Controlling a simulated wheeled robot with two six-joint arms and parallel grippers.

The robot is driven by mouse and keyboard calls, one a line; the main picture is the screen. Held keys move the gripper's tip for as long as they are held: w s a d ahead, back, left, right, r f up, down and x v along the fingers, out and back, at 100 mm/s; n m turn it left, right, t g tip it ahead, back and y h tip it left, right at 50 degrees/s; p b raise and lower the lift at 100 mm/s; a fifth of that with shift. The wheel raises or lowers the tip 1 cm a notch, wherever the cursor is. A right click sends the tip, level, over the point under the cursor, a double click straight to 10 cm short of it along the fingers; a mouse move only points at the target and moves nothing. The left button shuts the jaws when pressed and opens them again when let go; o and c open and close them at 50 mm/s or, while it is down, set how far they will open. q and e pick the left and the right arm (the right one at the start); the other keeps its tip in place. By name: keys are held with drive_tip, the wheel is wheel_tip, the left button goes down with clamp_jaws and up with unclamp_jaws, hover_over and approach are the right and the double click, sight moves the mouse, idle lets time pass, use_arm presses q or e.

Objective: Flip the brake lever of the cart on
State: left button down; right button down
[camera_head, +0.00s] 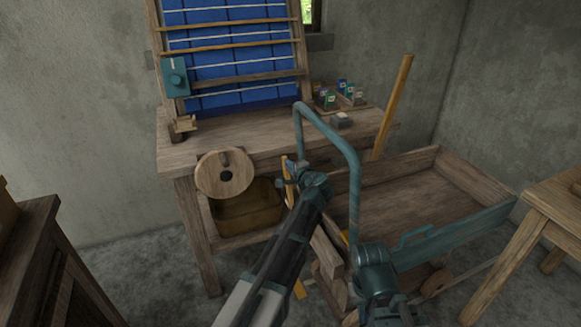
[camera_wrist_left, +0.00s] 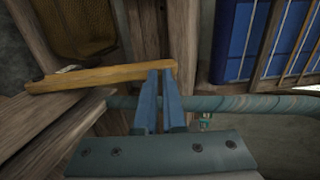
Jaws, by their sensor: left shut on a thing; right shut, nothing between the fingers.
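The wooden cart (camera_head: 385,204) stands right of the loom, with a teal handle (camera_head: 326,128) and a teal end panel (camera_head: 445,240). Its brake lever is a yellow wooden bar (camera_head: 300,288), mostly hidden behind my left arm in the head view. In the left wrist view the lever (camera_wrist_left: 95,77) runs across the picture. My left gripper (camera_head: 289,179) is shut on the lever's end, with its blue fingers (camera_wrist_left: 162,73) close together. The teal handle (camera_wrist_left: 250,104) passes close by them. My right gripper (camera_head: 352,243) is shut and empty by the cart's near side; its fingers hardly show.
The loom table (camera_head: 180,152) stands behind, with a wooden disc (camera_head: 224,174) and a brown bin (camera_head: 246,207) at its front. A yellow pole (camera_head: 392,108) rises behind the cart. A dark cabinet (camera_head: 45,255) is at left, a wooden table (camera_head: 550,205) at right.

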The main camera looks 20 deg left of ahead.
use_arm(q)
drive_tip(key=shift+w+a, duration=0.25)
drive_tip(key=shift+w, duration=0.05)
drive_tip(key=shift+s+d+r+p, duration=0.15)
drive_tip(key=shift+s+d+p, duration=0.15)
drive_tip(key=shift+s, duration=0.1)
drive_tip(key=p+v, duration=0.3)
drive_tip(key=v, duration=1)
drive_tip(key=shift+s+d+p, duration=0.2)
drive_tip(key=shift+p, duration=0.15)
drive_tip(key=s+a+f+n+g+h, duration=0.3)
drive_tip(key=s+a+f+n+g, duration=0.35)
drive_tip(key=s+f, duration=0.4)
drive_tip(key=s+d+f+n+g+h, duration=0.4)
drive_tip(key=s+f+h, duration=0.1)
drive_tip(key=s, duration=0.4)
drive_tip(key=s+d+r+m+p, duration=0.1)
drive_tip(key=s+d+r+p, duration=0.1)
drive_tip(key=r+p, duration=0.5)
drive_tip(key=s+d+r+m+g+p, duration=0.1)
drive_tip(key=s+d+r+p, duration=0.1)
drive_tip(key=d+r+p, duration=0.3)
drive_tip(key=s+d+r+m+p, duration=0.1)
drive_tip(key=d+r+p, duration=0.3)
drive_tip(key=r+p, duration=0.6)
drive_tip(key=shift+s+d+m, duration=0.25)
drive_tip(key=shift+s+m, duration=0.1)
drive_tip(key=shift+s, duration=0.25)
